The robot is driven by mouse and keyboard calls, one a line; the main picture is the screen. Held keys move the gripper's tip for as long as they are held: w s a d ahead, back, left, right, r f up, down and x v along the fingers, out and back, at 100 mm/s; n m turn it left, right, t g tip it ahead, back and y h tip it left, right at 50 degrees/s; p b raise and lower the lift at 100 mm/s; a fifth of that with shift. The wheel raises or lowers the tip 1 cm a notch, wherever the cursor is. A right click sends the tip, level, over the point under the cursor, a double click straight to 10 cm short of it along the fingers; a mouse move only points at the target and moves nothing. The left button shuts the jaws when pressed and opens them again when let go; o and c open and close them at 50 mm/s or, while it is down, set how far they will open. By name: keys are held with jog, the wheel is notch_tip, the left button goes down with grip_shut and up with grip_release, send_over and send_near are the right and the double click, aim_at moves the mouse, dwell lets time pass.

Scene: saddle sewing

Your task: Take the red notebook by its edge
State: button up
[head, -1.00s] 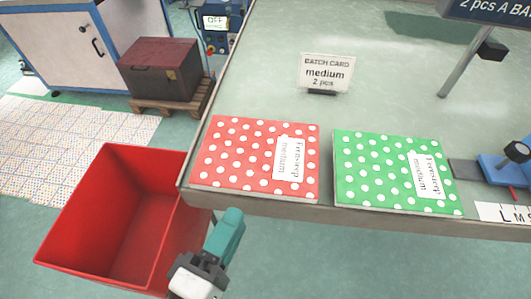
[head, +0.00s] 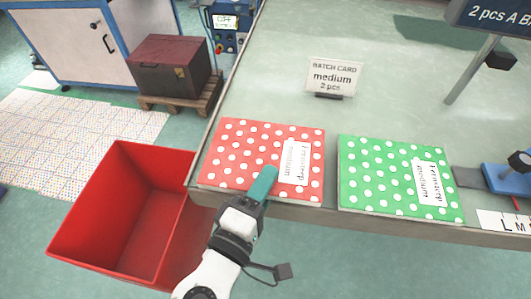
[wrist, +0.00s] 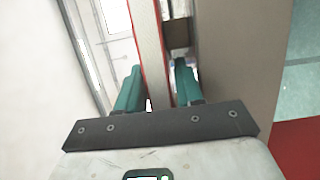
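The red notebook (head: 232,155) with white dots and a white label lies on the table. Its near edge sits at the table's front edge. My gripper (head: 268,172) reaches this near edge, with a teal finger covering part of the cover in the head view. In the wrist view the teal fingers of my gripper (wrist: 158,75) stand apart. The thin red and pale edge of the red notebook (wrist: 147,45) runs between them. A gap shows between this edge and the right finger, so the gripper is open around the edge. The lower finger is hidden in the head view.
A green dotted notebook (head: 385,180) lies just right of the red one. The batch card (head: 333,77) stands behind on the table (head: 300,30). A red bin (head: 85,225) stands on the floor at left. The table's front side (wrist: 235,60) is close to the right finger.

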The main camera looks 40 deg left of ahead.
jog(key=shift+c, duration=0.4)
grip_shut()
jog(key=shift+r, duration=0.15)
